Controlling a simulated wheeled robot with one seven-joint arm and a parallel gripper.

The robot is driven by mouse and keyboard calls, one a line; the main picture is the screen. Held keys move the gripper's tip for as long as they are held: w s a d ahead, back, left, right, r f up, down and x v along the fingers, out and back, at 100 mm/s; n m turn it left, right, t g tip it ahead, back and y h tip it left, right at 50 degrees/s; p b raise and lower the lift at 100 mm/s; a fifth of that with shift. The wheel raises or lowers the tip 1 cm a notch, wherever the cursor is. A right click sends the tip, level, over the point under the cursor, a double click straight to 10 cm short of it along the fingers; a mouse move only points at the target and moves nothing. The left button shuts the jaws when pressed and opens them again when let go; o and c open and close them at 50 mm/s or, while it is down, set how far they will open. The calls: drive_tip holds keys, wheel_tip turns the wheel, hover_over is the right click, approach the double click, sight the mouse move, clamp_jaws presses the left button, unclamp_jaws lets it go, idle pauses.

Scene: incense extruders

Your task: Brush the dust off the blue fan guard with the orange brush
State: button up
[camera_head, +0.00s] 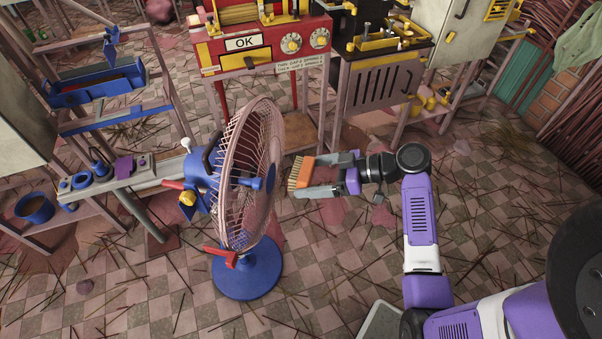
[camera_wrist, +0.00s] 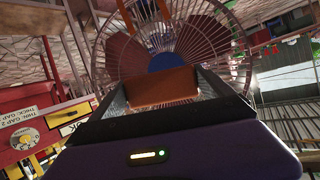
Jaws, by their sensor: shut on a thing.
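The fan stands upright on a round blue base (camera_head: 246,270), its face turned right towards my gripper. Its guard (camera_head: 240,165) is a round wire cage that looks dull pinkish, with little blue showing. My gripper (camera_head: 318,174) is shut on the orange brush (camera_head: 306,170), whose tan bristles point left at the guard. A narrow gap shows between bristles and guard in the head view; contact cannot be told for sure. In the wrist view the brush's orange back (camera_wrist: 162,87) sits between the fingers, hiding its bristles, with the guard (camera_wrist: 225,35) behind it.
A red machine (camera_head: 262,42) with dials and an OK sign stands behind the fan. A blue-trayed shelf (camera_head: 110,85) and a bench with a blue pot (camera_head: 34,208) are at left. Thin sticks litter the tiled floor. The space right of the fan is otherwise open.

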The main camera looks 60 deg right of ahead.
drive_tip(key=shift+s+d, duration=0.15)
drive_tip(key=shift+s, duration=0.3)
drive_tip(key=shift+s+d, duration=0.3)
drive_tip(key=shift+s, duration=0.4)
drive_tip(key=shift+s+d, duration=0.25)
drive_tip(key=shift+s, duration=0.45)
drive_tip(key=s+d+p, duration=0.3)
drive_tip(key=s+p, duration=0.2)
drive_tip(key=s, duration=0.2)
drive_tip(key=s+d+p, duration=0.3)
drive_tip(key=s+p, duration=0.2)
drive_tip(key=s, duration=0.2)
drive_tip(key=shift+s, duration=0.4)
idle(0.4)
